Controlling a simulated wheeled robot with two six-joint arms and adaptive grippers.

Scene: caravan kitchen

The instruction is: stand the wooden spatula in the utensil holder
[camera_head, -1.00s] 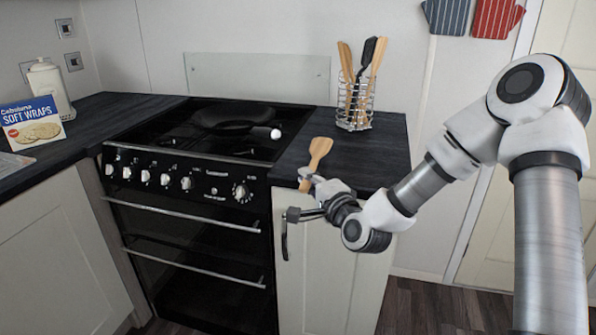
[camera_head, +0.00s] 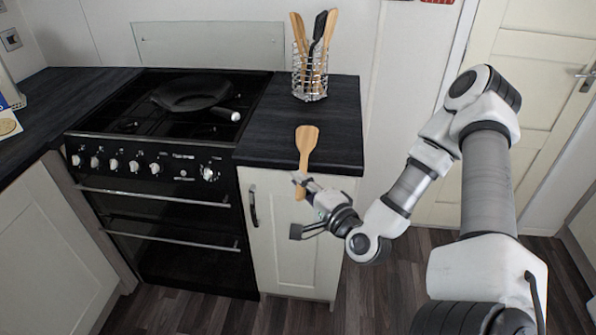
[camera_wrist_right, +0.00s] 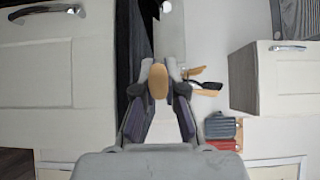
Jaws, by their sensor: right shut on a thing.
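The wooden spatula (camera_head: 306,146) is held nearly upright, its flat head up, in front of the counter's front edge. My right gripper (camera_head: 301,184) is shut on its handle; the wooden handle end (camera_wrist_right: 158,82) shows between the fingers in the right wrist view. The utensil holder (camera_head: 310,88), a wire basket, stands upright at the back of the counter, beyond and apart from the spatula. It holds wooden utensils (camera_head: 299,34) and a black one (camera_head: 319,27). Utensils also show sideways in the right wrist view (camera_wrist_right: 205,94). My left gripper is not in view.
A black pan (camera_head: 192,94) sits on the stove (camera_head: 150,125) left of the counter, its handle pointing right. The dark counter (camera_head: 338,125) is clear between its front edge and the holder. A cabinet door with a black handle (camera_head: 253,205) is below.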

